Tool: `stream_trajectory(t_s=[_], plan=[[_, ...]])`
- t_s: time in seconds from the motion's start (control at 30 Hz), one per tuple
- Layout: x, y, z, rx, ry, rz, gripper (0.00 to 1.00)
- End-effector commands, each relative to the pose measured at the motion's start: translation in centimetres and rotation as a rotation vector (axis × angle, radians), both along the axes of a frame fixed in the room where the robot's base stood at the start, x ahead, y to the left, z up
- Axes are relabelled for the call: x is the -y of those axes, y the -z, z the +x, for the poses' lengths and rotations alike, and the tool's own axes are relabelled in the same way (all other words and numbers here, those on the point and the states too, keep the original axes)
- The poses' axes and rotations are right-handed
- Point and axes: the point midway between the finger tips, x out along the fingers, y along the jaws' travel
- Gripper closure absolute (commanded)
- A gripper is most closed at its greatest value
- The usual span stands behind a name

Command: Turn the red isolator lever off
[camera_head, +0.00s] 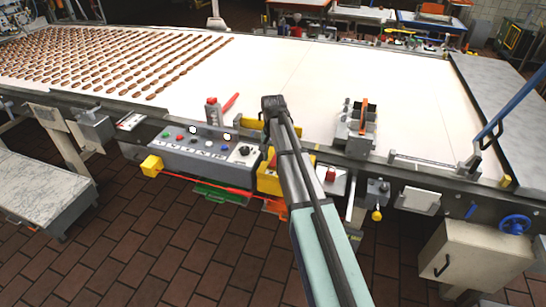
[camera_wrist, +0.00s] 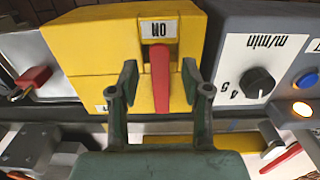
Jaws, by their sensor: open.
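The red isolator lever (camera_wrist: 160,80) is on the front of a yellow box (camera_wrist: 105,50) in the wrist view. It runs straight down the picture below a white label reading ON, which appears upside down. My gripper (camera_wrist: 160,88) is open, with one finger on each side of the lever and a visible gap to it on both sides. A second small label is mostly hidden by the left finger. In the head view, the yellow box (camera_head: 268,180) is partly covered by my arm, and the lever and gripper fingers cannot be made out.
A grey control panel (camera_head: 205,150) with buttons and a knob sits left of the box. A red switch (camera_head: 330,174) is on its right. A red-handled lever (camera_head: 231,103) stands above on the conveyor edge. A red cord runs below the panel to a yellow block (camera_head: 152,165).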

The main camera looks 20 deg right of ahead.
Motion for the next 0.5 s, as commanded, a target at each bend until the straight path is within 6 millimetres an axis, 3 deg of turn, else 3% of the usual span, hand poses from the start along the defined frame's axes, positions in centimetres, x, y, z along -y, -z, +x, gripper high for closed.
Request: stream_trajectory(t_s=[0.47, 0.5], plan=[[0.00, 1.11, -0.02, 0.000, 0.000, 0.000, 0.52], [0.00, 1.11, -0.02, 0.000, 0.000, 0.000, 0.63]])
